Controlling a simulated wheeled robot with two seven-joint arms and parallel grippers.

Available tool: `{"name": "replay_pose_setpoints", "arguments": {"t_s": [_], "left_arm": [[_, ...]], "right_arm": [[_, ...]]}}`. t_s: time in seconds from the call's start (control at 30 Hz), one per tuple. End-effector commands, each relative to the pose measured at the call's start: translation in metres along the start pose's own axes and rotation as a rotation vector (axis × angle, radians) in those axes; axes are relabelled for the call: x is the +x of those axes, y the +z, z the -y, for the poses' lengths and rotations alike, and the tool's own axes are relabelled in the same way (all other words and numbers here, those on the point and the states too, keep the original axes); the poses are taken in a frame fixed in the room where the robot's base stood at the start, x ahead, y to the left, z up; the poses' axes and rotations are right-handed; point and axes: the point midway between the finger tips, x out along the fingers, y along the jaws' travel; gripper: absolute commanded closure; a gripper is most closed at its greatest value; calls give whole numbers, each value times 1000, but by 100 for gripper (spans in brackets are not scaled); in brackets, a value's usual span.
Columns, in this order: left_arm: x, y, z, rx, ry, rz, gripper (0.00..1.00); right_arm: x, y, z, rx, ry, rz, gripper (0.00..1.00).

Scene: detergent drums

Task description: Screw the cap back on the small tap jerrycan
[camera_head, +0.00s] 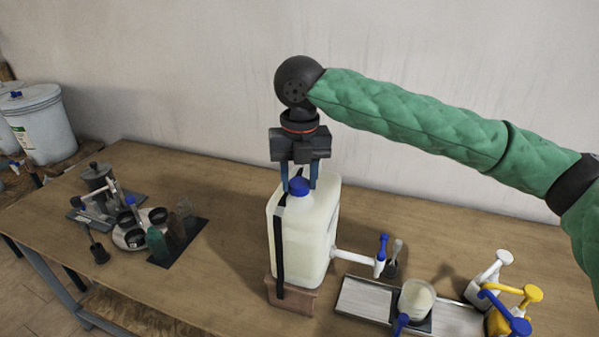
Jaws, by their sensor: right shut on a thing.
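The small tap jerrycan (304,235) is a translucent whitish can with a dark strap down its left side. It stands upright on a brown block (292,295) on the table, and a white tap with a blue handle (382,250) sticks out to its right. The blue cap (299,187) is at the top of the can. My right gripper (299,182) points straight down from above, with its blue fingers shut on the cap's sides. Whether the cap's thread is engaged is hidden. My left gripper is not in view.
A cup (415,300) stands on a tray (362,299) at front right, beside white and yellow pump heads (508,295). A round tray with small dark cups (128,238) and a metal pot (97,177) are at left. White drums (44,128) stand beyond the table.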

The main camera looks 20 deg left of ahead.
Motion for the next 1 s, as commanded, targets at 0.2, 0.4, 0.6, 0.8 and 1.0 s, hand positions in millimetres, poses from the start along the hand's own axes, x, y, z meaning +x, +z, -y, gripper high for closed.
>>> {"name": "replay_pose_setpoints", "arguments": {"t_s": [0.2,0.4,0.6,0.8,1.0], "left_arm": [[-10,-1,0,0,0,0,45],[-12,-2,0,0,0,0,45],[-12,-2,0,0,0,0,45],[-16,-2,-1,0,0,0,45],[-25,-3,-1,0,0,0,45]], "right_arm": [[0,0,0,95,0,0,81],[1,0,-1,141,-1,0,81],[1,0,-1,142,-1,0,81],[0,0,-1,170,0,0,81],[0,0,-1,263,-1,0,81]]}}
